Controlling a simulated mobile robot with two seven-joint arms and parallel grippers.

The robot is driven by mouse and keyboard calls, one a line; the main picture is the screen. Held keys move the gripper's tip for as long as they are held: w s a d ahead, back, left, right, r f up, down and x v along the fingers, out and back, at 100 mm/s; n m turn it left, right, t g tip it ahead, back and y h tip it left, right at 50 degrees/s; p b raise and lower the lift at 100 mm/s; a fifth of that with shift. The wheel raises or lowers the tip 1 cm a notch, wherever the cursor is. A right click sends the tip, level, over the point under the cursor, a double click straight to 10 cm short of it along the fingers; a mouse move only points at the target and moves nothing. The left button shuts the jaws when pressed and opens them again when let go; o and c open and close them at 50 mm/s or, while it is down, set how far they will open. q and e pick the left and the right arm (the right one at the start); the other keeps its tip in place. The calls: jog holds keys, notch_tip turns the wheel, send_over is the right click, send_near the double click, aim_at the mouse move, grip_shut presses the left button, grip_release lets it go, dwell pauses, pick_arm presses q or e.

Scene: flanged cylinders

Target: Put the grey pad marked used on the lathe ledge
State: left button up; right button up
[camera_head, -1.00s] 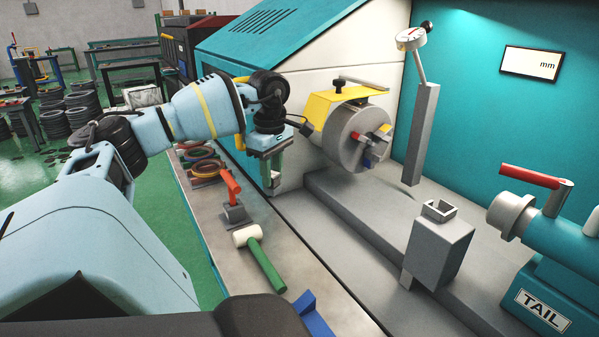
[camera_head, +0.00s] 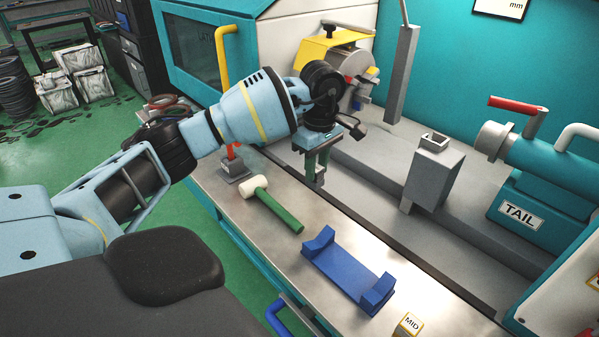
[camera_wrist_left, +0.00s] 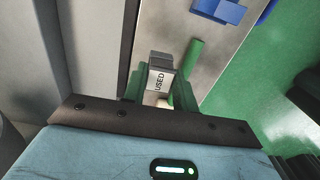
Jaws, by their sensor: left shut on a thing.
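The grey pad with a white label reading USED (camera_wrist_left: 158,78) sits between the green fingers of my left gripper (camera_wrist_left: 157,90) in the left wrist view. In the head view my left gripper (camera_head: 316,168) is shut on it, pointing down near the inner side of the ledge. The pad is small there, and its label cannot be read. The lathe ledge (camera_head: 340,215) is the long bare metal strip along the front of the teal lathe. I cannot tell the exact gap between pad and ledge. My right gripper is not in view.
A mallet with a green handle (camera_head: 278,211) lies on the ledge. A blue cradle (camera_head: 345,272) and a yellow-edged MID block (camera_head: 408,325) are further right. A red-handled grey block (camera_head: 233,168) stands left. A grey post (camera_head: 433,175) and the tailstock (camera_head: 540,165) stand behind.

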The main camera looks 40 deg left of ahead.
pick_arm(q)
jog(key=shift+m, duration=0.3)
jog(key=f, duration=0.1)
jog(key=d+f, duration=0.1)
jog(key=f, duration=0.1)
jog(key=d+f, duration=0.1)
jog(key=f, duration=0.1)
jog(key=shift+w, duration=0.25)
jog(key=shift+f, duration=1.8)
jog(key=shift+f, duration=0.15)
jog(key=o, duration=1)
